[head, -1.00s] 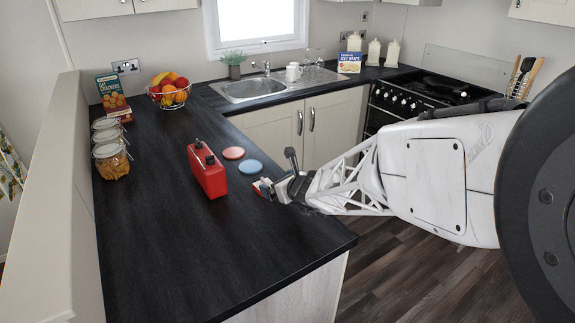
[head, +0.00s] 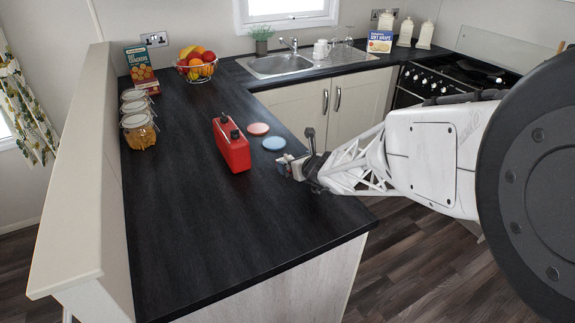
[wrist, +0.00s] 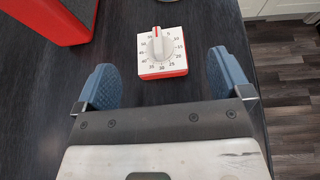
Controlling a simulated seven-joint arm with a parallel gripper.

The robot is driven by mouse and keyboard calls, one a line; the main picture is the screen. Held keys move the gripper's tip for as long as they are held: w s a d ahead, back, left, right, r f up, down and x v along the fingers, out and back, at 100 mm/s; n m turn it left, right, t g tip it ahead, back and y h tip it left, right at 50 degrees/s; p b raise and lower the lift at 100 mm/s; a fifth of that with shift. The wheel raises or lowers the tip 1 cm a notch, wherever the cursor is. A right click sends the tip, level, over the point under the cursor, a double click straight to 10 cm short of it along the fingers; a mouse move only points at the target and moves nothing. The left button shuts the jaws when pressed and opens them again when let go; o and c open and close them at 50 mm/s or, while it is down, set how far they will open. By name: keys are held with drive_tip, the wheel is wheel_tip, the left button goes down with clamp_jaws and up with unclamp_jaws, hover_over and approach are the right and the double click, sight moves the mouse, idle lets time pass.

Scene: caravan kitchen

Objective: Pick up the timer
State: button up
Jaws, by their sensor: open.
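The timer (wrist: 161,52) has a white dial face with numbers, a white knob and a red body. In the wrist view it lies on the dark counter, ahead of and between my gripper's two blue fingertips (wrist: 161,80). The fingers are apart, with nothing held between them. In the head view my gripper (head: 289,167) is low over the counter's right edge, and the timer is mostly hidden by it.
A red canister (head: 232,147) stands to the left of the gripper; its corner shows at upper left in the wrist view. A pink disc (head: 258,129) and a blue disc (head: 274,143) lie behind. The counter's front part (head: 215,225) is clear.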

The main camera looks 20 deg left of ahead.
sight(287, 160)
drive_tip(key=shift+w+a+f, duration=0.1)
idle(0.3)
drive_tip(key=shift+x, duration=2.55)
drive_tip(key=c, duration=1.2)
drive_tip(key=shift+o, duration=0.2)
drive_tip(key=shift+r, duration=1.75)
drive_tip(key=shift+s+r, duration=0.1)
drive_tip(key=shift+s, duration=0.2)
drive_tip(key=s+d, duration=0.2)
drive_tip(key=s, duration=0.2)
drive_tip(key=s+d+r, duration=0.1)
drive_tip(key=s+d, duration=0.2)
drive_tip(key=s, duration=0.2)
drive_tip(key=s+d, duration=0.3)
drive_tip(key=s, duration=0.1)
drive_tip(key=shift+s+r, duration=0.2)
